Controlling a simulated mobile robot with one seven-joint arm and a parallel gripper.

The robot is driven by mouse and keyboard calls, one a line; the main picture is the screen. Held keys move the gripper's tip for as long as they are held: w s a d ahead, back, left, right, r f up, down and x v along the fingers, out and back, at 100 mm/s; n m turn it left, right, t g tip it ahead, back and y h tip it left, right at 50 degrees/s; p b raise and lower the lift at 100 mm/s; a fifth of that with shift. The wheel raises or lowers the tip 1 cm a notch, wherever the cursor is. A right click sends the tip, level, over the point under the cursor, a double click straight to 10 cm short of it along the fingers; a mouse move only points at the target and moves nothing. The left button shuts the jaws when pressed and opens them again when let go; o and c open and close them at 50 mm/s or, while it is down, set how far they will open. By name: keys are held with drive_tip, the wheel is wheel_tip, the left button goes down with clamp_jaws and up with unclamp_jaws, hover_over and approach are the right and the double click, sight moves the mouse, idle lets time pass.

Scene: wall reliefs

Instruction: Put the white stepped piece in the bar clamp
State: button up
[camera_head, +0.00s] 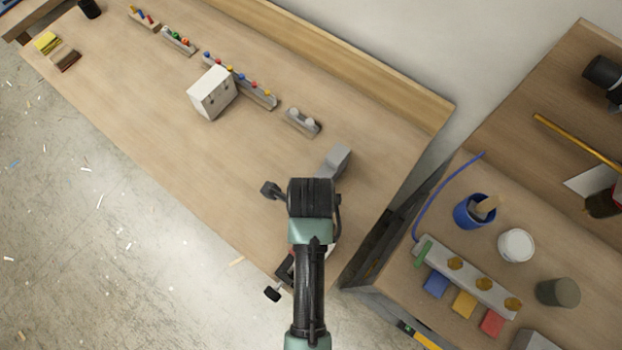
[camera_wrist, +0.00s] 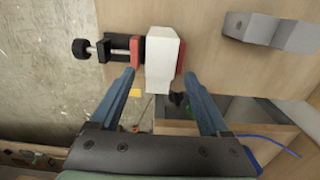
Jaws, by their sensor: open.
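The white stepped piece (camera_wrist: 161,52) shows in the wrist view between the red jaw pads of the bar clamp (camera_wrist: 118,47). Its wider part is at the top and a narrower part runs down. Whether the pads press on it I cannot tell. The clamp has a black screw handle at its left and sits at the bench edge; part of it shows in the head view (camera_head: 272,293), mostly behind my arm. My gripper (camera_wrist: 159,74) is open, with one blue finger on each side of the white piece's lower end, apart from it. The fingertips are hidden in the head view.
A grey angled block (camera_wrist: 268,30) lies right of the clamp, also in the head view (camera_head: 338,160). A white box (camera_head: 211,93) and several peg racks stand farther along the bench. A second bench at right holds a blue cup (camera_head: 474,212) and a white jar (camera_head: 515,246).

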wheel_tip(320, 180, up, 5)
drive_tip(key=shift+r, duration=0.15)
drive_tip(key=w+r+n+t, duration=0.6)
drive_tip(key=w+r, duration=0.4)
drive_tip(key=r, duration=0.4)
drive_tip(key=w+r+n+t, duration=0.65)
drive_tip(key=w+r, duration=0.45)
drive_tip(key=r, duration=0.3)
wheel_tip(320, 180, up, 21)
drive_tip(key=n+t, duration=0.6)
drive_tip(key=t, duration=0.2)
drive_tip(key=s+r+n+t, duration=0.3)
drive_tip(key=s+r, duration=0.3)
drive_tip(key=r, duration=0.2)
drive_tip(key=s+r+n+t, duration=0.3)
drive_tip(key=s+r+t, duration=0.1)
drive_tip(key=r, duration=0.5)
drive_tip(key=shift+s+d+r+n, duration=0.15)
drive_tip(key=shift+s+d+n, duration=0.2)
drive_tip(key=shift+s, duration=0.5)
